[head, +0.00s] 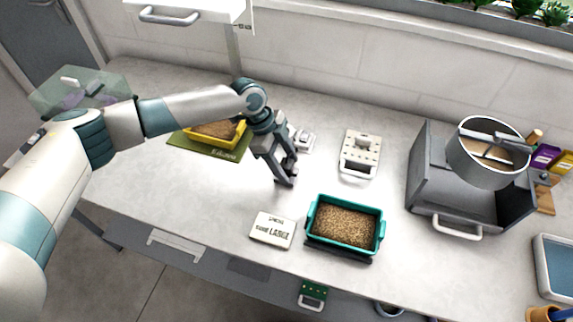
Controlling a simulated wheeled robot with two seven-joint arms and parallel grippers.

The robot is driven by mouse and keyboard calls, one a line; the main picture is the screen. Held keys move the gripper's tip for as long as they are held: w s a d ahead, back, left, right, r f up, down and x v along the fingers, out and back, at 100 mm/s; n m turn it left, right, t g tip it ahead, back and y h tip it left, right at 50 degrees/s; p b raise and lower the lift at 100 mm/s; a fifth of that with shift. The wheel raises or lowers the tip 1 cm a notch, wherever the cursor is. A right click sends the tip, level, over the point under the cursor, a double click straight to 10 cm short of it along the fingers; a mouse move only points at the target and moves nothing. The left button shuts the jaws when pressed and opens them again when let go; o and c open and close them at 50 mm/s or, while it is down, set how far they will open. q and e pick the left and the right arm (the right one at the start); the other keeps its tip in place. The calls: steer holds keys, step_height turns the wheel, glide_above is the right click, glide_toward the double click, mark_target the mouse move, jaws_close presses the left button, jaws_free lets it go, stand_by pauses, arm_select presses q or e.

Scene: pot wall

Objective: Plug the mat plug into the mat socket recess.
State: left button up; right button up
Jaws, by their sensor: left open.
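My left gripper (286,172) points down over the middle of the bench, open, with nothing visible between its fingers. A small pale grey-white piece (306,141) lies just behind it, partly hidden by the gripper. It may be the mat plug or its socket; I cannot tell which. A green mat (215,149) under a yellow tray (240,133) lies left of the gripper, partly covered by my left arm. A dark mat (340,252) lies under a teal tray of brown grain-like material (345,225). No recess shows clearly. My right gripper is out of view.
A white block with handles and several knobs or holes (360,152) stands right of the gripper. A white lettered plate (272,230) lies in front. A grey box (432,165) and metal pot (485,160) stand at right. Bare bench shows at front left.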

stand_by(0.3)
arm_select(q)
steer(key=c, duration=1.1)
